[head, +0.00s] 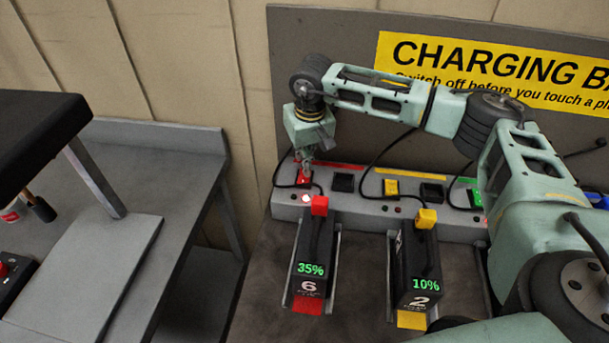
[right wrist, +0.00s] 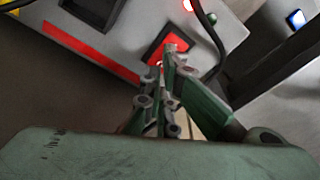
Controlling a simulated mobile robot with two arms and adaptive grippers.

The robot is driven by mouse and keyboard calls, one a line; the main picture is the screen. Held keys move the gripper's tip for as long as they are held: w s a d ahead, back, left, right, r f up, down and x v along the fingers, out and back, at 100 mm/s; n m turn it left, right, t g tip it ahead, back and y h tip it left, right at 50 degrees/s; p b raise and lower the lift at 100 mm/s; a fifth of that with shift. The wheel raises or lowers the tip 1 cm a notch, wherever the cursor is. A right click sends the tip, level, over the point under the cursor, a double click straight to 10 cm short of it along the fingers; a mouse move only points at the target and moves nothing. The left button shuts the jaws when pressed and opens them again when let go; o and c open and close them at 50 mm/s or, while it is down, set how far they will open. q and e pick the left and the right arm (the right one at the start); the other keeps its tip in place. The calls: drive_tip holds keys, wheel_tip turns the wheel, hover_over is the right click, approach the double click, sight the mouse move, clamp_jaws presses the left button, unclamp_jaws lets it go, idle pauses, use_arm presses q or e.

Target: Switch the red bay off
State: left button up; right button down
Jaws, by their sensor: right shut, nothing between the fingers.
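The red bay's switch (head: 303,179) is a red rocker in a dark frame on the grey charging strip (head: 355,208). It also shows in the right wrist view (right wrist: 168,45), partly covered by my fingers. The red lamp (head: 306,198) below it glows. The battery marked 6 (head: 310,255) stands in the red bay with a red plug (head: 319,206) on top and reads 35%. My right gripper (head: 305,167) is shut and empty, its tips at the red switch; I cannot tell whether they touch it. My left gripper is not in view.
A yellow switch (head: 391,187) and a battery marked 2 (head: 416,265), reading 10%, are to the right. Black cables loop along the strip. My right arm crosses above the strip. A grey bench (head: 150,190) stands at left, with a gap between.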

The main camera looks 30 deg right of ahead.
drive_tip(key=shift+s+f+b, duration=0.1)
drive_tip(key=shift+f+b, duration=0.75)
drive_tip(key=shift+f, duration=0.25)
idle(0.7)
drive_tip(key=shift+r+p, duration=0.5)
drive_tip(key=shift+r, duration=0.3)
drive_tip(key=shift+r+p, duration=1.35)
drive_tip(key=shift+r, duration=1.4)
